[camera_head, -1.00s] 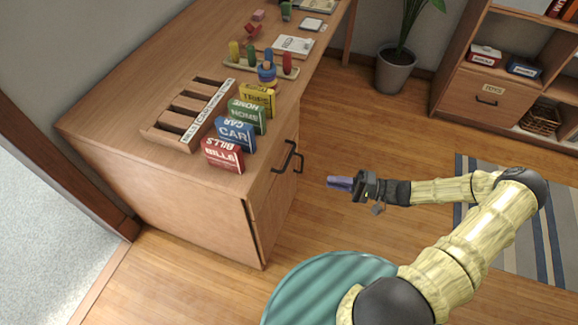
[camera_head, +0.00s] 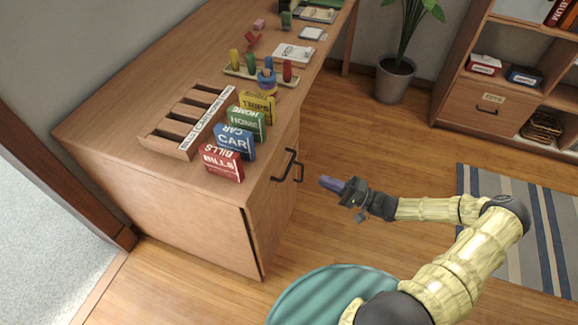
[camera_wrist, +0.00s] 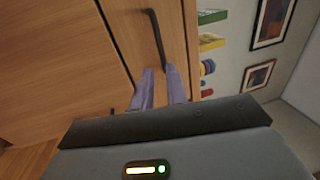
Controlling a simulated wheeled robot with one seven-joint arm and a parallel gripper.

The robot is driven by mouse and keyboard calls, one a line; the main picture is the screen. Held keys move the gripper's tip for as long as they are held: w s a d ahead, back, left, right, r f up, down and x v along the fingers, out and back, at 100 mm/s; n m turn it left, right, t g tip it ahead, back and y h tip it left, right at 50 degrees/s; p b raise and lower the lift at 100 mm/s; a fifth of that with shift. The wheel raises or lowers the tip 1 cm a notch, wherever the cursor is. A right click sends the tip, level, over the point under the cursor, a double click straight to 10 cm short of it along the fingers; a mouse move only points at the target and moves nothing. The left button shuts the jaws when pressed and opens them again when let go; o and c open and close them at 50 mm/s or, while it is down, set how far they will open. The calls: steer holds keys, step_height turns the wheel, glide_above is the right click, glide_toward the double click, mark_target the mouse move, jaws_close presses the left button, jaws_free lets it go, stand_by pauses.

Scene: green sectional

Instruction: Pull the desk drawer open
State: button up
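The wooden desk (camera_head: 165,205) stands at the left in the head view. Its drawer front (camera_head: 261,197) faces right and looks closed. A dark bar handle (camera_head: 287,165) is on that front, and it also shows in the wrist view (camera_wrist: 156,38). My gripper (camera_head: 325,182) has purple fingers and is just right of the handle, with a gap between them. In the wrist view my gripper (camera_wrist: 160,78) points at the drawer front, its fingers a little apart with nothing between them. The handle's near end lies just beyond the fingertips.
Labelled blocks, including a red one (camera_head: 223,165), and a wooden rack (camera_head: 165,145) sit on the desktop near the drawer edge. A potted plant (camera_head: 394,80) and a shelf unit (camera_head: 470,103) stand behind.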

mark_target(290, 166)
steer(key=x, duration=1.3)
steer(key=shift+d, duration=0.1)
jaws_close()
steer(key=shift+s+d, duration=0.1)
